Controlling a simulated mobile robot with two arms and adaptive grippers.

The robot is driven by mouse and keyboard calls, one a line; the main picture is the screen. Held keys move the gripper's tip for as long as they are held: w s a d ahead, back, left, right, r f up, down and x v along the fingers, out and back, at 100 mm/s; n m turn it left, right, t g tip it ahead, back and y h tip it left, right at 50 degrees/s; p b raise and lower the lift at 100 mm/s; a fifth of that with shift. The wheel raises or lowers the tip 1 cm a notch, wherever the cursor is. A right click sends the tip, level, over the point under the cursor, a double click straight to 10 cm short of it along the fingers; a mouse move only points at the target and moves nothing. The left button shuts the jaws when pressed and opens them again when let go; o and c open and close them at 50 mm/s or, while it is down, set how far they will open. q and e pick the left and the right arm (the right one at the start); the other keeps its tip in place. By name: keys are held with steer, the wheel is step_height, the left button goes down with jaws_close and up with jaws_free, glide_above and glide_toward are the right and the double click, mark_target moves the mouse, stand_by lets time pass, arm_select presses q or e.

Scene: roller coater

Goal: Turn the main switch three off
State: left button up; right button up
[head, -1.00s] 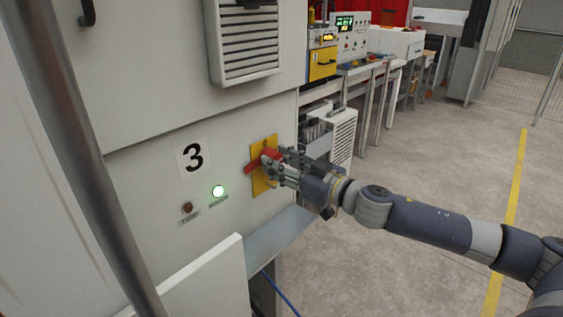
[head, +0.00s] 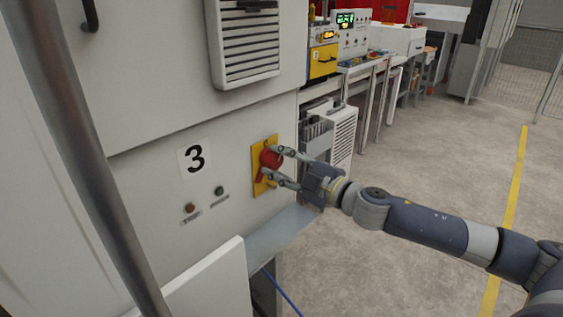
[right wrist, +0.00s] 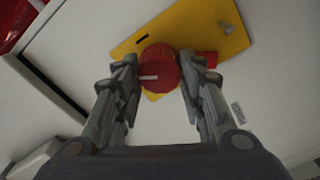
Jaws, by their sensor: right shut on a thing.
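The main switch is a red rotary knob (head: 271,157) on a yellow plate (head: 257,188), to the right of the black "3" label (head: 195,158) on the pale cabinet. Its red handle points roughly up and down. In the right wrist view the round knob (right wrist: 160,72) with a white mark lies between the two fingers. My right gripper (head: 272,163) is shut on the knob, one finger on each side, reaching in from the right. The indicator lamp (head: 219,190) below the label is dark green and unlit. My left gripper is not in view.
A second dark lamp (head: 190,207) sits lower left on the panel. A grey ledge (head: 285,232) juts out below the switch, and a white panel (head: 205,285) stands in front. A vertical metal pole (head: 85,150) crosses the left side. Open floor lies to the right.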

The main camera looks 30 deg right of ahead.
steer(key=n, duration=0.6)
steer(key=shift+d, duration=0.1)
steer(key=shift+r, duration=0.1)
stand_by(0.5)
steer(key=o, duration=0.8)
steer(key=shift+o, duration=1.2)
steer(key=shift+w, duration=0.2)
steer(key=shift+s+f, duration=0.2)
steer(key=shift+s+d+f, duration=0.1)
steer(key=shift+s, duration=0.25)
steer(key=v, duration=1.1)
